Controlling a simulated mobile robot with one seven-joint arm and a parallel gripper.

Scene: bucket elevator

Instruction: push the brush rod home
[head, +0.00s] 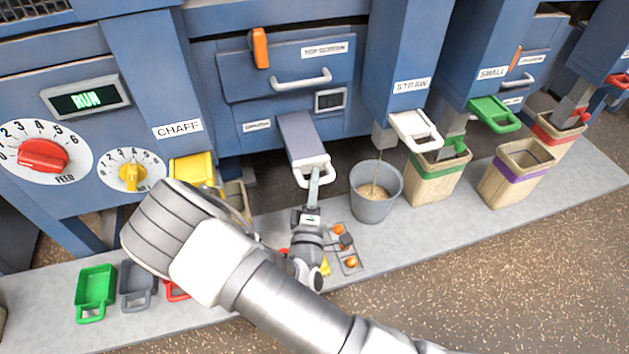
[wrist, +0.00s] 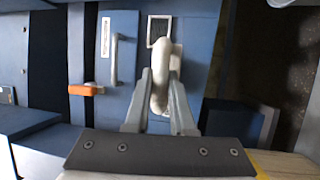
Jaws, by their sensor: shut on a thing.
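The brush rod (head: 299,137) is a grey-lilac bar that sticks out of the blue machine front below the top screen drawer. Its white loop handle (head: 325,160) is at the near end. My gripper (head: 314,186) reaches up to this handle from below. In the wrist view the handle (wrist: 162,75) stands between the two grey fingers of my gripper (wrist: 160,100), and they are shut on it. How far the bar goes inside the machine is hidden.
The top screen drawer (head: 289,67) has an orange latch (head: 259,48). A grey bucket (head: 375,197) stands right of my gripper under the white straw gate (head: 415,130). A yellow gate (head: 193,170) is left. A tray (head: 345,238) with orange pieces lies near my wrist.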

